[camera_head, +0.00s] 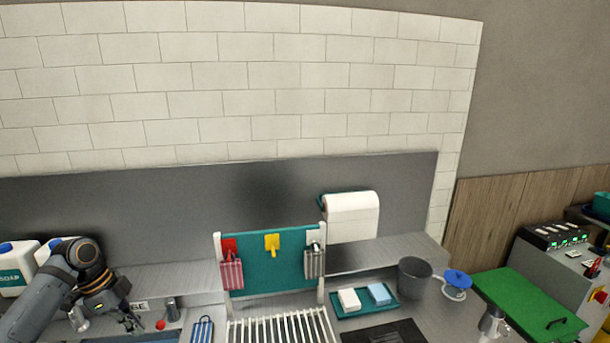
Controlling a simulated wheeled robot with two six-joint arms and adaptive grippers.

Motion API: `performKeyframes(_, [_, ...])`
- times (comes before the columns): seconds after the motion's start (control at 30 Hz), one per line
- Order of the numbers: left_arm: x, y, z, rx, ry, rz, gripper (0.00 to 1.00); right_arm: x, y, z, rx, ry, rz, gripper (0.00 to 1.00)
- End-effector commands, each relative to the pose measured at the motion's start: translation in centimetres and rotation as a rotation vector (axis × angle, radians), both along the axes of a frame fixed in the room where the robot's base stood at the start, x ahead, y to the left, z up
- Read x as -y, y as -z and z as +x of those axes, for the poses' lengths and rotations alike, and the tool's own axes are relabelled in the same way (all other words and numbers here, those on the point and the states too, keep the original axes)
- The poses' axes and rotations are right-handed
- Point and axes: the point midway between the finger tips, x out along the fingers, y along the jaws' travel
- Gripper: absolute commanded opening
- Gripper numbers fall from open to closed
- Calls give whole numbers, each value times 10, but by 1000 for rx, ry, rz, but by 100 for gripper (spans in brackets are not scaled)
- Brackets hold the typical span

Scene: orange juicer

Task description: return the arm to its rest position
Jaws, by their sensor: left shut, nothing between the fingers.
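My left arm comes in from the lower left, and my left gripper (133,322) hangs at its end, pointing down over the left part of the counter. It is small and dark here; its fingers are shut with nothing between them. My right gripper does not show in this view. No orange or juicer can be made out.
White soap containers (14,268) stand behind my left arm. A teal board (268,262) with hanging cloths and a white rack (284,328) stand at the centre. Right of them are a paper roll (352,216), a teal tray (366,309), a grey bin (414,278) and a green board (528,304).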

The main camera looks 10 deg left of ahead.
Motion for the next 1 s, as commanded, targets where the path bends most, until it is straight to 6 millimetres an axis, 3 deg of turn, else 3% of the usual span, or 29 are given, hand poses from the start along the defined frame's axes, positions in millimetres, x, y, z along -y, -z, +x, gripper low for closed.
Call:
performKeyframes(0.33, [73, 90, -27, -76, -120, 103, 0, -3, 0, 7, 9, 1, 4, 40])
performKeyframes(0.5, [130, 136, -61, -71, -264, 147, 0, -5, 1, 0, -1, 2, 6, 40])
performKeyframes(0.6, [163, 153, -85, -47, -391, 154, 0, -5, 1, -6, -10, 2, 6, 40])
performKeyframes(0.8, [203, 155, -125, 13, -667, 135, 0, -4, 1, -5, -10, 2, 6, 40])
performKeyframes(1.0, [215, 138, -156, 66, -938, 106, 0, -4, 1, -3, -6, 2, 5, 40])
